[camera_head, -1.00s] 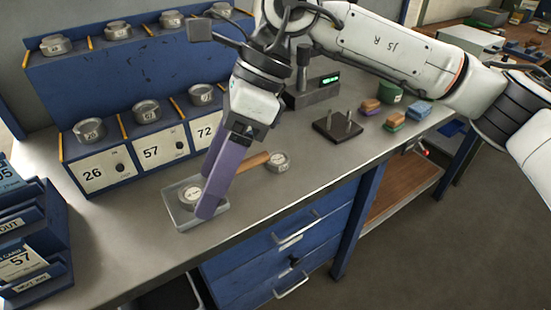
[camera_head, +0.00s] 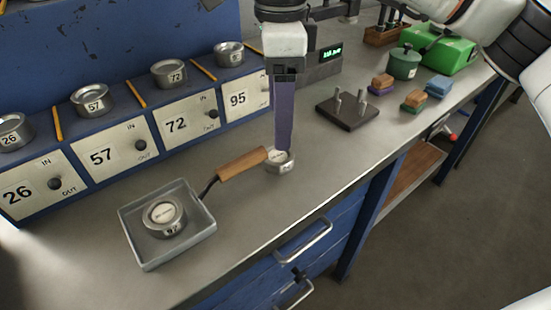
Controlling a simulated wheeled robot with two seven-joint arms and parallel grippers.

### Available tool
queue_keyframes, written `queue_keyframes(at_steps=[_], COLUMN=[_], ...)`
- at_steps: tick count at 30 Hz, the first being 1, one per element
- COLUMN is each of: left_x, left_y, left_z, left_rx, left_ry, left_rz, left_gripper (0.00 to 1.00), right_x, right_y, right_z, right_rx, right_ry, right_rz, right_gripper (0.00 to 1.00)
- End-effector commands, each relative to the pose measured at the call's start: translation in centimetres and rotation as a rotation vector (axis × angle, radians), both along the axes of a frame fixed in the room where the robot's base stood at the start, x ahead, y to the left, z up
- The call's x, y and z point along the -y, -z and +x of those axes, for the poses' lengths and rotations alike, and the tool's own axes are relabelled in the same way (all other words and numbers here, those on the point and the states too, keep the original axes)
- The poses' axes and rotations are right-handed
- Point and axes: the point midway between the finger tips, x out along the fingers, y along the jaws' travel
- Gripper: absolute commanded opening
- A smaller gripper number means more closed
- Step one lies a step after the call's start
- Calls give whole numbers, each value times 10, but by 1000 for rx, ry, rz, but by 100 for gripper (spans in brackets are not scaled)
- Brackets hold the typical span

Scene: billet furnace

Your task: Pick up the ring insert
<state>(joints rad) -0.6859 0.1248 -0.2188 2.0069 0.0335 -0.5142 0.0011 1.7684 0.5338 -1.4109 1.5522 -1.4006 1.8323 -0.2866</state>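One grey metal ring insert (camera_head: 279,163) lies on the bench, close to the end of a wooden handle (camera_head: 242,163). My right gripper (camera_head: 283,148) points down at this ring. Its purple fingers line up edge-on, so the gap between them is hidden, and they overlap the ring's far side in the picture. I cannot tell whether they touch it. My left gripper is out of view.
A dark block with pegs (camera_head: 347,112), small coloured blocks (camera_head: 413,101) and a green canister (camera_head: 403,63) stand farther right. The bench's front edge runs diagonally; bare bench lies before the handle.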

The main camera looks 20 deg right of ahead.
Motion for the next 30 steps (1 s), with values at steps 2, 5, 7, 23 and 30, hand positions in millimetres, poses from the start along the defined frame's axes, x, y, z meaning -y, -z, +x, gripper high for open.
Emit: queue_keyframes(at_steps=[2, 5, 7, 23, 30], left_x=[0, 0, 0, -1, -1], left_y=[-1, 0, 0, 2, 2], left_z=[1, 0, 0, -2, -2], left_rx=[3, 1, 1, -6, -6], left_ry=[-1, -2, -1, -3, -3], left_rz=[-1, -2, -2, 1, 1], left_gripper=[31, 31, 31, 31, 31], right_x=[0, 0, 0, 0, 0], right_y=[13, 28, 35, 88, 88], right_z=[0, 0, 0, 7, 7], right_rx=[-2, -2, -2, -1, -1], right_ry=[-1, 0, -1, -1, -1], right_rz=[-1, -1, 0, 1, 1], right_gripper=[70, 70, 70, 70, 55])
